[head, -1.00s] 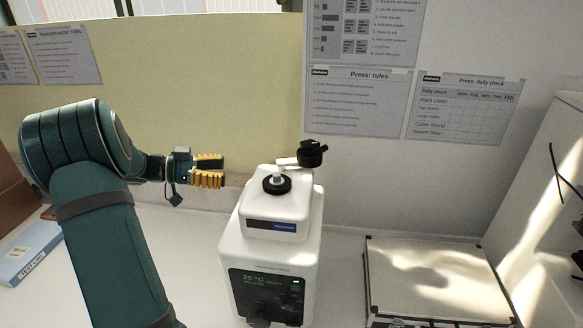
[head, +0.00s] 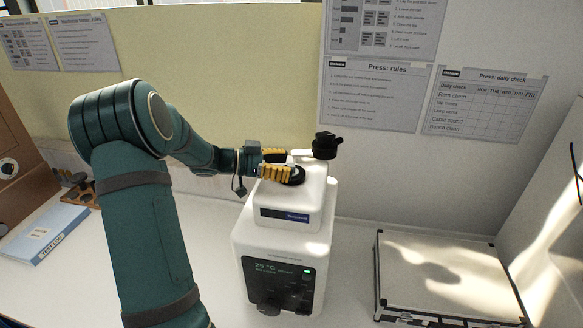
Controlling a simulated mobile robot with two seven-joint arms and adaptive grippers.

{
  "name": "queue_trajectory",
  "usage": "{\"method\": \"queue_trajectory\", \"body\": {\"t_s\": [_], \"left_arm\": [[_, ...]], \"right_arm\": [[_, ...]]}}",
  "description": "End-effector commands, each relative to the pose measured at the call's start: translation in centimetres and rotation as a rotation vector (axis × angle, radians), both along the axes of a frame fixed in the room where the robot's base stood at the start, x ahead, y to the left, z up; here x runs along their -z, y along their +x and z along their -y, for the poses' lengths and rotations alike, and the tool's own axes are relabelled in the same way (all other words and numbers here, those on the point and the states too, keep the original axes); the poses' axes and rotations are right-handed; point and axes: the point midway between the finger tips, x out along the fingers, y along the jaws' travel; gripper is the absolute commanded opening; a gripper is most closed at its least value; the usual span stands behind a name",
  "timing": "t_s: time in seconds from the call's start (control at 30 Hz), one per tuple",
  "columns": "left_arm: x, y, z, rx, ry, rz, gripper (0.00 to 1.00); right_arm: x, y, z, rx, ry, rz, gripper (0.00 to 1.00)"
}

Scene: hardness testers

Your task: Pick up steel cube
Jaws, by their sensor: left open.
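The white tester (head: 285,240) stands on the bench with a lit display on its front. A black round disc (head: 298,180) sits on its top. The small steel cube stood on this disc a moment ago; my fingers now cover that spot, and I cannot make the cube out clearly. My left gripper (head: 288,164) reaches in from the left, level, with its yellow-padded fingers open at the disc. I cannot tell whether they touch the cube. My right gripper is not in view.
A black knob on a white arm (head: 326,146) rises just behind the fingertips. A flat silver case (head: 445,275) lies to the right, and a blue test log binder (head: 45,235) to the left. A wall stands close behind the tester.

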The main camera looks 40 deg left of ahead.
Motion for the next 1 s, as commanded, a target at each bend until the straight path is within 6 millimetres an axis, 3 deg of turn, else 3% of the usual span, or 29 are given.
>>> {"method": "queue_trajectory", "body": {"t_s": [0.37,0.47,0.53,0.57,1.0], "left_arm": [[0.25,0.90,0.68,-0.001,0.000,0.000,0.56],[0.25,0.89,0.67,-0.001,0.000,0.000,0.27],[0.24,0.88,0.67,-0.001,0.000,0.000,0.03],[0.24,0.88,0.67,-0.001,0.000,0.000,0.00],[0.17,0.88,0.66,-0.001,0.001,-0.001,0.00]], "right_arm": [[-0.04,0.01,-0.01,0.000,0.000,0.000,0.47],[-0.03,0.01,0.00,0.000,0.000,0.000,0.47],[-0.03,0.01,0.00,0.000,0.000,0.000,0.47],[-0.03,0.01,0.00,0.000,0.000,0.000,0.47],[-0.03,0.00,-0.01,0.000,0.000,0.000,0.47]]}}
